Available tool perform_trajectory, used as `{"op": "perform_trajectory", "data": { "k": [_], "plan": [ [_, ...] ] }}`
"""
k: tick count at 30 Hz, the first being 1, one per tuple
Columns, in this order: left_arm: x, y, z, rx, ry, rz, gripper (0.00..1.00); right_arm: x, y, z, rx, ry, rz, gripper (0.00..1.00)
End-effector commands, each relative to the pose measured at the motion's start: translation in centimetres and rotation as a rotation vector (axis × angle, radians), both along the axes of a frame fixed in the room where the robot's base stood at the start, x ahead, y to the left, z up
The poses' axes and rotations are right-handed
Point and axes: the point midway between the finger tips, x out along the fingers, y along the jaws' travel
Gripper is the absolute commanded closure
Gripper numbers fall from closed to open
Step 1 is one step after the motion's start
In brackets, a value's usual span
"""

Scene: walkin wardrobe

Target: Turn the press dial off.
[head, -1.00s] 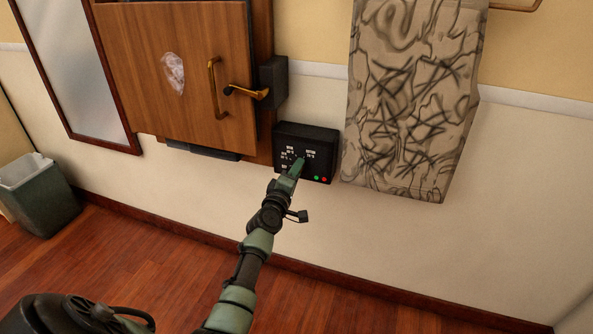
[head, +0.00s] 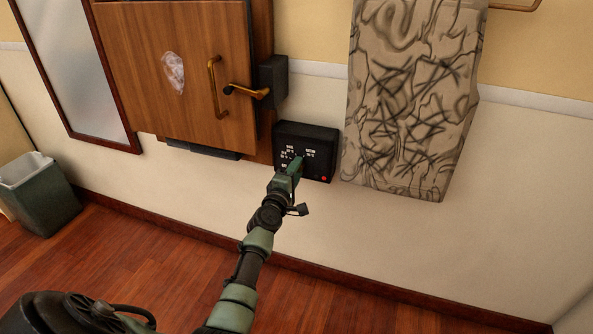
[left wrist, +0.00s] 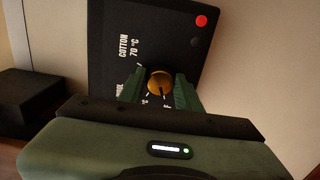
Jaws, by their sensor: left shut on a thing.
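The press control panel (head: 322,139) is a black box on the wall with white printed marks. Its brass dial (left wrist: 160,82) with a dark pointer line shows in the left wrist view; in the head view my gripper covers it. My left gripper (head: 297,163) is at the panel face, its green fingers on both sides of the dial and shut on it. A red light (left wrist: 201,21) glows on the panel, and a dark, unlit light (left wrist: 195,41) is beside it. "COTTON 70 °C" is readable near the dial. My right gripper is not in view.
A wooden press door (head: 185,75) with brass handles is above left of the panel. A patterned board or cloth (head: 410,100) hangs close on the right. A mirror (head: 80,75) and a bin (head: 40,205) are at left. The floor below is clear.

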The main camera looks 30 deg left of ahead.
Motion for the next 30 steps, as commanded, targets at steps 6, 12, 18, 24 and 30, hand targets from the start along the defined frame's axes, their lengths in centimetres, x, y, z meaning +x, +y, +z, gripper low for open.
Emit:
{"op": "perform_trajectory", "data": {
  "k": [6,12,18,24,30],
  "plan": [
    [0.0,0.0,-0.1,-0.001,0.001,0.0,0.45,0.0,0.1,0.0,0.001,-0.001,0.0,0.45],
    [0.0,0.0,0.0,0.0,0.001,0.0,0.45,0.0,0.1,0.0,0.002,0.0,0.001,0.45],
    [-1.3,-0.3,0.0,0.0,0.002,0.0,0.45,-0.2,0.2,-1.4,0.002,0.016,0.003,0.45],
    [-4.6,-1.1,0.0,0.0,0.003,0.0,0.45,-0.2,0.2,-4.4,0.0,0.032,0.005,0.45],
    [-7.1,-1.7,-0.1,-0.001,0.003,0.0,0.45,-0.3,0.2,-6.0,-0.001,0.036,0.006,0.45]
  ]
}}
